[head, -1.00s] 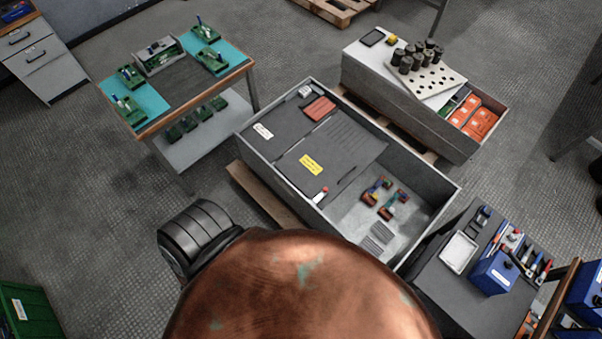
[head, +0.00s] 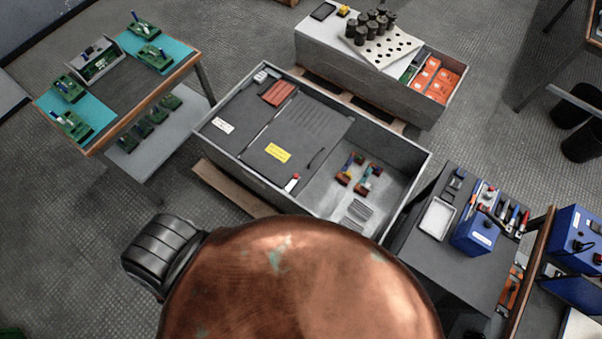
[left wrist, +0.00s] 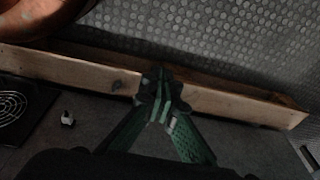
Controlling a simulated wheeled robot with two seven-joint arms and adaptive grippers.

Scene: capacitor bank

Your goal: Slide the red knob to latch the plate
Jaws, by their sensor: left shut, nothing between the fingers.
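The small red knob (head: 295,176), with a white part below it, sits at the near right corner of the dark grey plate (head: 312,128). The plate has a yellow label and lies across part of the grey cabinet (head: 420,172). My left gripper (left wrist: 158,84) shows only in the left wrist view. Its green and black fingers are together and empty, in front of a wooden beam. The red knob cannot be made out in that view. My right gripper is in neither view.
The cabinet's open right bay holds coloured parts (head: 352,170). A workbench with teal mats (head: 175,48) stands at left, a crate with black cylinders (head: 372,82) behind, and a dark tool table (head: 425,262) at right. The wooden beam (left wrist: 215,98) crosses the wrist view.

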